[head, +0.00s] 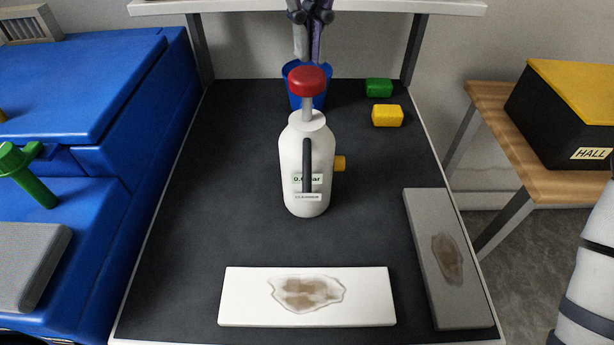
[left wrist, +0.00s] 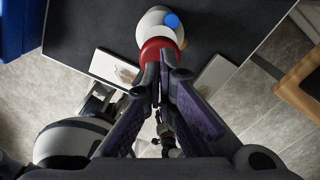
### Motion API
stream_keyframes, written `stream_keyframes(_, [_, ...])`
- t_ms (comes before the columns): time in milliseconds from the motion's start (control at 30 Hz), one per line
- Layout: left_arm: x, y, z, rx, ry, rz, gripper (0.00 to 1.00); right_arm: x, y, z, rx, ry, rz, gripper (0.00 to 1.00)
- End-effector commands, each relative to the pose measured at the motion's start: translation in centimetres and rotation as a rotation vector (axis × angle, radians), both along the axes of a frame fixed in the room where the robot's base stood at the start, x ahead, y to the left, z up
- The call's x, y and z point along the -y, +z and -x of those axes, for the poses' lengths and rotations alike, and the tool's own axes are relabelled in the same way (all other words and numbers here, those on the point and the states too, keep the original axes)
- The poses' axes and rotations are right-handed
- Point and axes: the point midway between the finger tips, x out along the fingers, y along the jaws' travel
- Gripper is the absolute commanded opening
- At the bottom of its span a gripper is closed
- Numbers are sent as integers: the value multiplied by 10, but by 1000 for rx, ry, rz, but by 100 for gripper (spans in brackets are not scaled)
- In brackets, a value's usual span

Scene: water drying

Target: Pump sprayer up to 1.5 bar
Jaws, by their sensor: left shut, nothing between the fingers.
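The white sprayer (head: 294,165) stands upright mid-table with a black handle in front. Its red pump knob (head: 307,82) sits on a grey rod that shows above the bottle. The label (head: 316,179) starts with "0." and ends in "ar", but the handle hides the middle digits. My left gripper (head: 310,60) points down right over the knob with its fingers together and nothing between them. In the left wrist view its fingertips (left wrist: 157,72) are close at the red knob (left wrist: 157,49); whether they touch cannot be told. My right gripper is not in view.
A blue bucket (head: 291,70) stands behind the sprayer. Green (head: 379,87) and yellow (head: 387,115) blocks lie at the back right. A stained white slab (head: 240,296) lies in front, and a stained grey slab (head: 422,215) at the right. The table's left side is clear.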

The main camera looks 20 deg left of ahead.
Motion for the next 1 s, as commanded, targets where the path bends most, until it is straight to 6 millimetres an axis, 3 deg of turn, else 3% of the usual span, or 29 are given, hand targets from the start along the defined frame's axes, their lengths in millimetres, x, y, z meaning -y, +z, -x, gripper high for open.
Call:
stream_keyframes(467, [0,-1,0,0,0,0,0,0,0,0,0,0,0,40])
stream_keyframes(1000, [0,-25,0,-1,0,-1,0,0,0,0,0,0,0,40])
